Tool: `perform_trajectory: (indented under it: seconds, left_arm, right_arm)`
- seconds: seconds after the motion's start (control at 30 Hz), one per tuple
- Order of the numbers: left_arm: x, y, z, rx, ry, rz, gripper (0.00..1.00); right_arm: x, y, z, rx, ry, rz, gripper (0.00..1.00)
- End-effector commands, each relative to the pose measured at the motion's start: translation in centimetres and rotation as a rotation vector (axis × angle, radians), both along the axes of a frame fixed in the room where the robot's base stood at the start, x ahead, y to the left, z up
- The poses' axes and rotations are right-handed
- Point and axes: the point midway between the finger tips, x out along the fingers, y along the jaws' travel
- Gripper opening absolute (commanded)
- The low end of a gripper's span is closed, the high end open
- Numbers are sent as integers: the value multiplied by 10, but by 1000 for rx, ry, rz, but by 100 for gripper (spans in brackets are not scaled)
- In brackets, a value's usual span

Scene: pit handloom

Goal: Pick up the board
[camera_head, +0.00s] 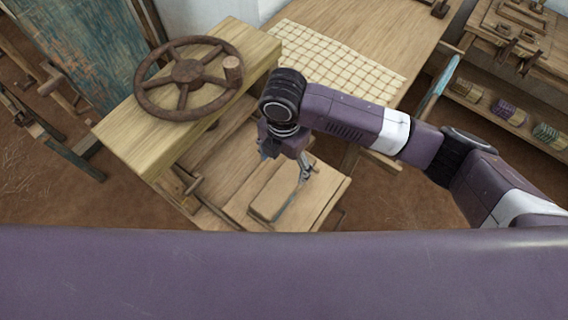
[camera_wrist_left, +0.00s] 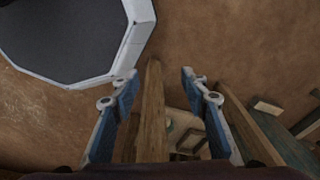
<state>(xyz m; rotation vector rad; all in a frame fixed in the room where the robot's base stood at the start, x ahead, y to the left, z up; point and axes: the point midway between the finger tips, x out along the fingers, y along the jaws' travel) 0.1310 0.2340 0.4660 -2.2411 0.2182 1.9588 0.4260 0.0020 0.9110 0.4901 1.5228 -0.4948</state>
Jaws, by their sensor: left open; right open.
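A small flat wooden board (camera_head: 274,202) lies on the low wooden bench (camera_head: 325,192), below the handwheel in the head view. My right gripper (camera_head: 285,172) points down over the bench, just above the board. Its jaws are open, with one finger at the left and one at the right. I cannot tell whether a fingertip touches the board. My left gripper (camera_wrist_left: 158,76) shows only in the left wrist view. Its blue fingers are apart, with a wooden beam (camera_wrist_left: 153,120) visible beyond the gap. I cannot see the board in that view.
A rusty handwheel (camera_head: 188,72) sits on a thick wooden beam (camera_head: 140,138) left of my right gripper. A table with checked cloth (camera_head: 335,65) stands behind. A rack with yarn bundles (camera_head: 505,110) is at the right. Bare earth floor (camera_head: 60,205) lies at the left.

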Motion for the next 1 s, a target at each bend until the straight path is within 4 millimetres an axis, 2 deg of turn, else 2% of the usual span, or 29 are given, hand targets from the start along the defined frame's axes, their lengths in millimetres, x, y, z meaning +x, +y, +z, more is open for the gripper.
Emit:
perform_trajectory:
  seconds: [0.1,0.3,0.4,0.5,0.6,0.73,0.83,1.0]
  left_arm:
    - [-8,1,3,1,10,1,42]
    - [-55,4,11,7,77,2,42]
    - [-67,4,19,8,92,1,42]
    - [-64,4,20,7,88,0,42]
    - [-49,3,21,5,66,0,42]
    - [-25,0,22,1,32,-1,42]
    - [-19,0,23,0,25,-1,42]
    - [-29,1,22,2,38,-1,42]
  right_arm:
    - [-2,-1,-13,-3,5,0,74]
    - [-2,-1,-35,-4,5,-1,74]
    - [-2,-1,-50,-3,3,-1,74]
    - [-2,-1,-65,-2,3,0,74]
    - [-2,-1,-72,-1,1,1,74]
    - [-2,-1,-75,0,0,1,74]
    - [-2,-1,-75,0,0,1,74]
    - [-1,-1,-74,-1,-1,1,56]
